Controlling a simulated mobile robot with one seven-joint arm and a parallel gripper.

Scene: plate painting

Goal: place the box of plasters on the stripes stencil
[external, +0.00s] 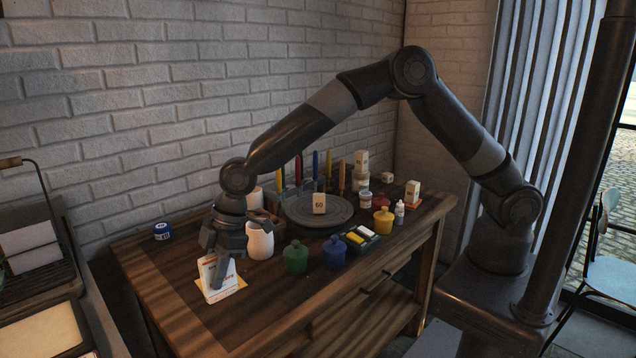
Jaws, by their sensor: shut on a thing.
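My gripper (220,277) points down at the front left of the wooden table and is shut on a white box with red print (209,286), which looks like the box of plasters. The box stands upright, slightly tilted in the picture, and a finger covers part of its face. A yellow-orange flat sheet (241,284) shows under and beside the box. It may be the stripes stencil, but its pattern is hidden or too small to read. I cannot tell whether the box touches it.
A green jar (295,258), a blue jar (335,252) and a paint set (361,238) are to the right. A turntable (340,213) bears a small block. A blue tin (162,231) is at back left. The front table is clear.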

